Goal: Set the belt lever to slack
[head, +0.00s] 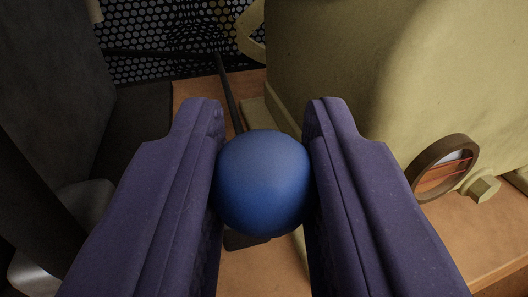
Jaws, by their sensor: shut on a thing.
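A blue ball knob (264,183) sits between the two purple fingers of my gripper (264,170), in the middle of the head view. Both fingers touch its sides, so my gripper is shut on it. A thin dark rod (230,92) shows behind the knob and runs up toward the perforated guard. Whether this rod is the belt lever's shaft cannot be told. A dark piece (245,241) shows just below the knob, mostly hidden by the knob and fingers.
A large olive-yellow housing (345,55) fills the upper right, with a round brown-rimmed gauge or sight glass (443,168) and a bolt (483,189). A black perforated guard (150,45) stands at the back. A dark grey body (55,80) is close on the left. The orange-brown deck (190,90) lies below.

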